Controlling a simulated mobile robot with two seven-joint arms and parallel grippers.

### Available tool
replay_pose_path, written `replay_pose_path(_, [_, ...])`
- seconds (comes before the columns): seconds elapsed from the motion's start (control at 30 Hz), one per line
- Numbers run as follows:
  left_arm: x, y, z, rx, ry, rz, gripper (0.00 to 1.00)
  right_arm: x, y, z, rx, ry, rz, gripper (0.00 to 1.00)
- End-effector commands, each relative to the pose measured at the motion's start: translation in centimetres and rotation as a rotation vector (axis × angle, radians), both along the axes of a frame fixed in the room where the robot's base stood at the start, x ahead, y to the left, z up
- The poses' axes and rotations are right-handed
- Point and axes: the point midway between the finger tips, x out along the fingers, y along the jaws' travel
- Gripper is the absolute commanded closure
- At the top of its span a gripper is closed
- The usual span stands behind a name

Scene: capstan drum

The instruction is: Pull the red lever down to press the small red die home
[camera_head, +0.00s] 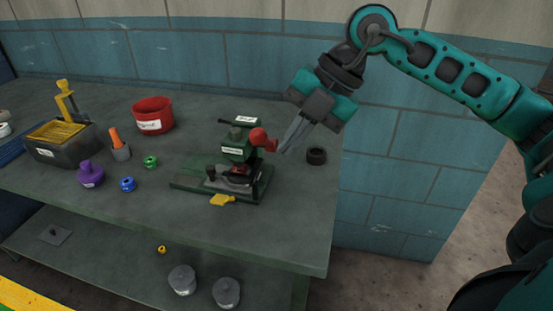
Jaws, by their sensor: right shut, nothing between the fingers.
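The green press (238,148) stands on its base plate towards the right part of the grey bench. The red lever's round knob (260,138) sticks out at the upper right of the press. A small dark red part (236,170) shows low in the press; I cannot tell how deep it sits. My right gripper (284,151) comes from the upper right with its fingers together and empty. Its tips are close to the right side of the red knob; I cannot tell whether they touch it. My left gripper is not in view.
A black ring (316,156) lies right of the press, near the bench's edge. A yellow tag (222,199) lies in front of the press. A red pot (153,115), a purple knob (90,174), green and blue rings and a dark box (60,143) stand left. Grey bench (200,225) is clear in front.

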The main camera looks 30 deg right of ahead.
Motion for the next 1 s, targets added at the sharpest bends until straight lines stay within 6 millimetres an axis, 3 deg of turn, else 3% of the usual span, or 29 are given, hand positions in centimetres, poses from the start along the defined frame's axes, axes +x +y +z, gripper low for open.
replay_pose_path(0.1, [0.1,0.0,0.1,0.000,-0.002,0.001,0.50,-0.8,-0.7,2.1,-0.002,-0.004,-0.001,1.00])
replay_pose_path(0.3, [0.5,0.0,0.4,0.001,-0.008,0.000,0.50,-1.5,-1.3,3.9,-0.001,-0.003,-0.002,1.00])
replay_pose_path(1.0, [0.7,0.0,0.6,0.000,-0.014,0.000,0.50,-1.6,-1.4,4.2,0.000,-0.003,-0.002,1.00])
